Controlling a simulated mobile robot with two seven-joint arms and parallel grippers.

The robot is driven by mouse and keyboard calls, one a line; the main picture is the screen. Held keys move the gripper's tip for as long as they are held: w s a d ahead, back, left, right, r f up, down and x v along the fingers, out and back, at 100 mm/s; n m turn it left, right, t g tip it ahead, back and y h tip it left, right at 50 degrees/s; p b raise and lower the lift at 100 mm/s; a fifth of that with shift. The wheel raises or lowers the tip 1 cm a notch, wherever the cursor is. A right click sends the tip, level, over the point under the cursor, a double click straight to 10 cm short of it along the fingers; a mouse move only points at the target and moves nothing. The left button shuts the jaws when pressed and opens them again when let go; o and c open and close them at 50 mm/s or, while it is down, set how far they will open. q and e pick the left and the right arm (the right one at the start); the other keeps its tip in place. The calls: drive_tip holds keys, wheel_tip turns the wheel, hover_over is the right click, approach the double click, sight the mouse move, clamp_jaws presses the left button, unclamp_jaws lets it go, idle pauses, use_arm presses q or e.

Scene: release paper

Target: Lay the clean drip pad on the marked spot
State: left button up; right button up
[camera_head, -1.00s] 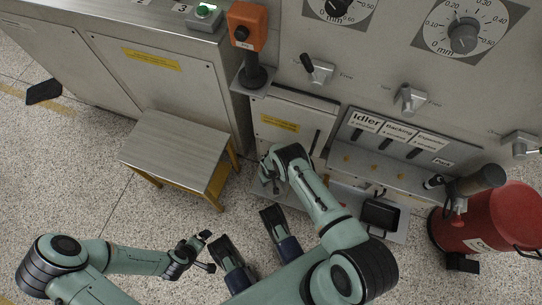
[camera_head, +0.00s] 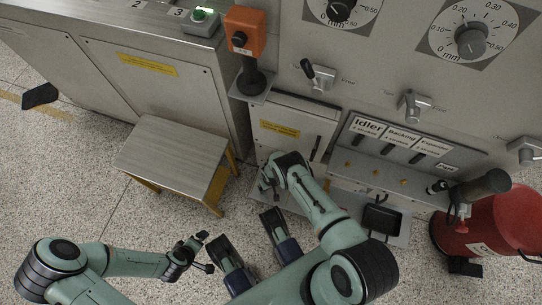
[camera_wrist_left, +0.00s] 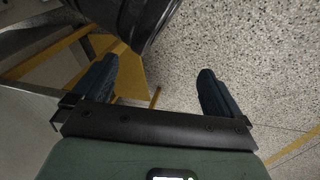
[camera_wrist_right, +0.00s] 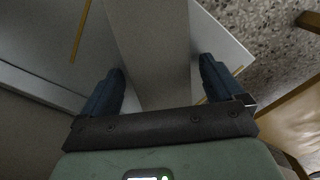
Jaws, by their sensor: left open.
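I cannot make out a clean drip pad or a marked spot in any view. A dark tray (camera_head: 382,219) sits on a grey plate (camera_head: 397,238) at the foot of the machine. My right gripper (camera_head: 264,182) is low in front of the machine's lower panel, left of the tray. In the right wrist view its fingers (camera_wrist_right: 160,88) are apart, with a grey metal part showing between and beyond them. My left gripper (camera_head: 208,250) is over the open floor at the lower left. Its fingers (camera_wrist_left: 154,85) are apart and empty.
A metal-topped stool (camera_head: 172,155) with yellow legs stands left of my right gripper. The machine front carries levers, dials and an orange switch box (camera_head: 245,32). Speckled floor (camera_head: 95,205) is free at the left.

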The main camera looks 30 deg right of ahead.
drive_tip(key=shift+r, duration=0.1)
use_arm(q)
drive_tip(key=s+d+r+g+h+p, duration=0.1)
drive_tip(key=s+d+r+g+p, duration=0.1)
drive_tip(key=s+d+r+p, duration=0.2)
drive_tip(key=s+r+p, duration=0.1)
drive_tip(key=s+r, duration=0.1)
drive_tip(key=s, duration=0.1)
drive_tip(key=shift+s+m, duration=0.15)
drive_tip(key=shift+m, duration=0.15)
use_arm(e)
wheel_tip(320, 180, up, 12)
use_arm(q)
drive_tip(key=shift+a, duration=0.1)
